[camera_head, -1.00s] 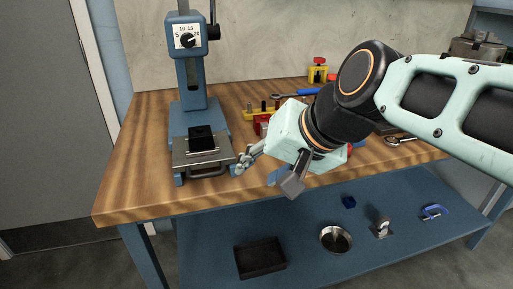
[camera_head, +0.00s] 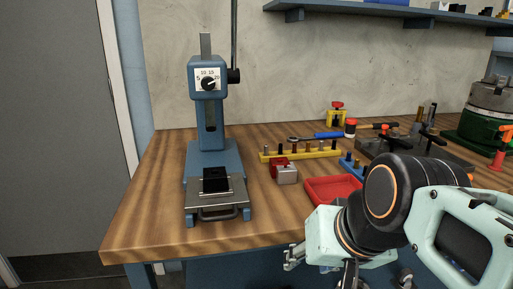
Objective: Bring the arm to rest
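My gripper (camera_head: 318,268) is at the lower middle of the head view, in front of the bench's front edge and low beside it. Its fingers are small, dark grey and partly cut off by the bottom of the picture. One finger points left and another points down, apart from each other. Nothing shows between them. My pale green and black arm enters from the lower right and hides part of the bench's right front.
A blue press (camera_head: 209,150) with a dark block (camera_head: 215,180) on its plate stands at the left of the wooden bench (camera_head: 150,215). A red tray (camera_head: 333,188), a small red-and-grey vise (camera_head: 285,172) and a yellow rack (camera_head: 300,153) lie right of it. A shelf (camera_head: 400,12) hangs above.

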